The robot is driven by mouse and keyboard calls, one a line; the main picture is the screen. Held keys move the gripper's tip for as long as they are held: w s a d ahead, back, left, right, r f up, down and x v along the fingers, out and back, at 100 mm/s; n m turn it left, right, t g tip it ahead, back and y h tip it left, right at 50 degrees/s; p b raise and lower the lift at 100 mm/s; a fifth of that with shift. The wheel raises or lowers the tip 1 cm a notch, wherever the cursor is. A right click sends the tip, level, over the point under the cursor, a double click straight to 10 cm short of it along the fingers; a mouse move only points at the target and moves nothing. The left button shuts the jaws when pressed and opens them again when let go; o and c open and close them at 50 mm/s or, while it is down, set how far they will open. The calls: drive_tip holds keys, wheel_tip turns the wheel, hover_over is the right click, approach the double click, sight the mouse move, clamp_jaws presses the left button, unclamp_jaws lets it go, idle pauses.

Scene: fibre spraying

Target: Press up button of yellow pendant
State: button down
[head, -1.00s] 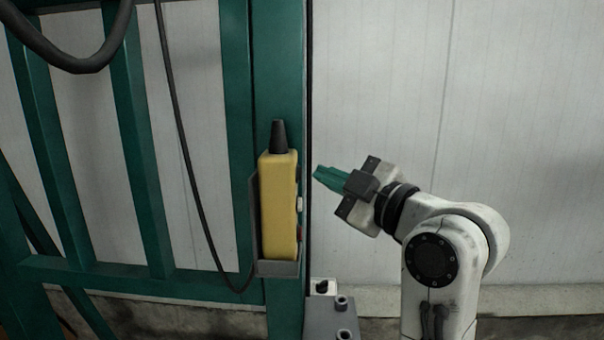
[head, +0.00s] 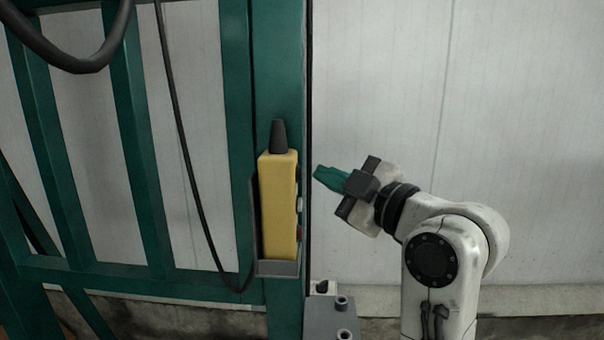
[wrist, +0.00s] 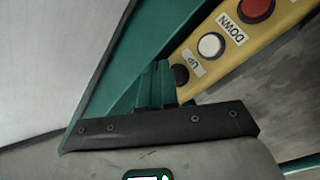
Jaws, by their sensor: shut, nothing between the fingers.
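The yellow pendant (head: 278,205) stands upright in a grey holder on the green post, its button side facing right. In the wrist view the pendant (wrist: 278,30) shows a red button (wrist: 256,8), a white button (wrist: 209,45) and a dark button (wrist: 181,75). The DOWN label (wrist: 230,28) lies between the red and white buttons. The UP label (wrist: 193,65) lies between the white and dark ones. My gripper (head: 317,173) is shut and empty, right of the pendant's upper part, with a gap between. In the wrist view its green fingertips (wrist: 158,66) appear beside the dark button.
The green frame (head: 130,150) fills the left, with a thin black cable (head: 178,130) hanging in front. A thick dark hose (head: 80,65) loops at the top left. A grey block (head: 330,318) is low beside the post. The pale wall (head: 520,110) behind is bare.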

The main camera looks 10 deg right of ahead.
drive_tip(key=shift+w+a, duration=0.15)
drive_tip(key=shift+a, duration=0.4)
drive_tip(key=shift+w+a, duration=0.15)
drive_tip(key=shift+a, duration=0.35)
idle(1.7)
drive_tip(key=shift+d, duration=0.1)
drive_tip(key=shift+s+d, duration=0.35)
drive_tip(key=shift+d, duration=0.55)
drive_tip(key=d, duration=0.1)
drive_tip(key=s+d, duration=0.1)
drive_tip(key=d, duration=0.2)
drive_tip(key=shift+s+d, duration=0.25)
drive_tip(key=shift+d, duration=0.15)
idle(0.4)
